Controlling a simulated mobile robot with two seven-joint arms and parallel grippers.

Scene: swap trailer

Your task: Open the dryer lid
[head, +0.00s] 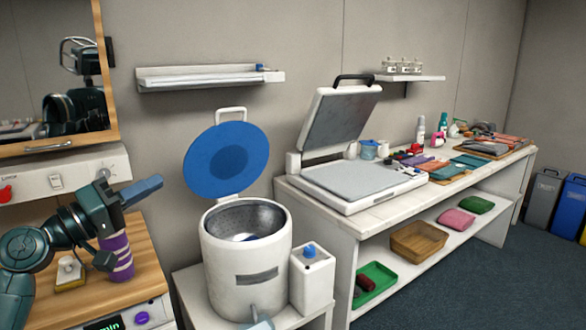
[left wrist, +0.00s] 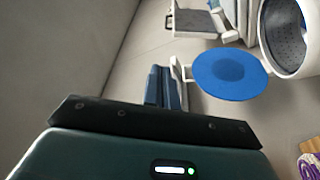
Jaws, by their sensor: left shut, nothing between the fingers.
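The dryer (head: 247,260) is a white round tub on a low stand in the head view. Its blue lid (head: 226,160) stands raised at the back of the tub, with a white loop handle (head: 230,115) at its top. The drum opening is uncovered. My left gripper (head: 158,184) is shut and empty, left of the lid with a gap in the picture. In the left wrist view, the lid (left wrist: 230,75) and open drum (left wrist: 284,35) show beyond the shut left fingers (left wrist: 165,90). The right gripper is not in view.
A white box with a blue cap (head: 312,278) stands right of the dryer. A white press (head: 350,180) with a raised top sits on the long bench (head: 365,222). A wall shelf (head: 208,80) hangs behind.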

